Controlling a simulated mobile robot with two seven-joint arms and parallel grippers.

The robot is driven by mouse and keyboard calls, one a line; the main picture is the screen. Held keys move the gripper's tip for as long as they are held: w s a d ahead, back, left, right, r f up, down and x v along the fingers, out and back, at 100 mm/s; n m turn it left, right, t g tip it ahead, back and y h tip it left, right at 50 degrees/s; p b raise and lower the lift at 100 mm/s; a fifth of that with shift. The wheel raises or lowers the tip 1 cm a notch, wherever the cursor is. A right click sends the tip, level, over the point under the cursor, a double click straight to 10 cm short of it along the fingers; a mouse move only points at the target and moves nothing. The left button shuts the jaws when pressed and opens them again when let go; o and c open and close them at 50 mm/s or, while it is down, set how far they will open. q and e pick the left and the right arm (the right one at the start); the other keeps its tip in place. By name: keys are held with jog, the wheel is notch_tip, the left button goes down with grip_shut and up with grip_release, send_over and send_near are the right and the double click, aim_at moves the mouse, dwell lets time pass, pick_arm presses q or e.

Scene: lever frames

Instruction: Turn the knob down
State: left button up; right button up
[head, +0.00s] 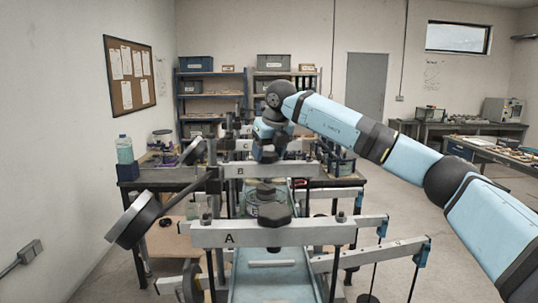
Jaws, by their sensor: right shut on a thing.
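Several lever frames stand in a row away from me. The nearest carries a grey beam marked A (352,231), with a black knob (270,213) on top of its middle. Behind it is a beam marked B (304,170), with a dark knob (266,156) at its middle. My blue right arm reaches in from the right, and my right gripper (267,147) points down over beam B. It is shut on the knob of beam B, as far as I can tell; the fingers partly hide it. My left gripper is not in view.
A dark round weight on a bar (139,217) sticks out at the left. A dark bench (135,176) with a bottle (124,150) stands behind it. Hanging rods and blue end pieces crowd the right of the frames. Open floor lies to the right.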

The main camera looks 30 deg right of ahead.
jog(key=m+h, duration=0.1)
jog(key=m, duration=0.2)
jog(key=shift+a+f+m+b, duration=0.1)
jog(key=shift+m+b, duration=0.2)
jog(key=shift+b, duration=0.1)
jog(key=m+g+h, duration=0.1)
jog(key=m, duration=0.2)
jog(key=shift+m+h+b, duration=0.3)
jog(key=shift+h, duration=0.1)
jog(key=m+g, duration=0.1)
jog(key=m, duration=0.2)
jog(key=shift+w+a+m+h, duration=0.1)
jog(key=shift+m+h, duration=0.2)
jog(key=shift+h, duration=0.1)
jog(key=shift+m+g+h, duration=0.3)
jog(key=shift+m+g, duration=0.2)
jog(key=shift+m, duration=1.1)
jog(key=o, duration=0.9)
jog(key=v, duration=1.4)
jog(key=shift+w, duration=0.15)
